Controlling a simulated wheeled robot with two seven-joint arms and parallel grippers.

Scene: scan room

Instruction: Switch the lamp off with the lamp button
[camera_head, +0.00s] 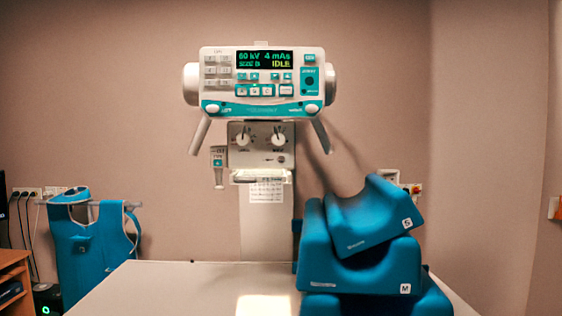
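The X-ray tube head (221,93) faces me at the upper middle, with a control panel on its front. Its lit display (265,60) reads 60 kV, 4 mAs and IDLE. Several small buttons (255,91) sit below the display, grey keys (217,70) to its left, and a teal block (310,80) to its right. The labels are too small to tell which one is the lamp button. A bright rectangular light patch (264,305) lies on the table (170,285) below the head. Neither of my grippers is in view.
Stacked blue positioning cushions (342,272) stand on the table's right side. Two knobs (261,140) and a hanging hand switch (218,168) are below the head. A blue apron (90,250) hangs at left near a wooden shelf (12,275). The table's left part is clear.

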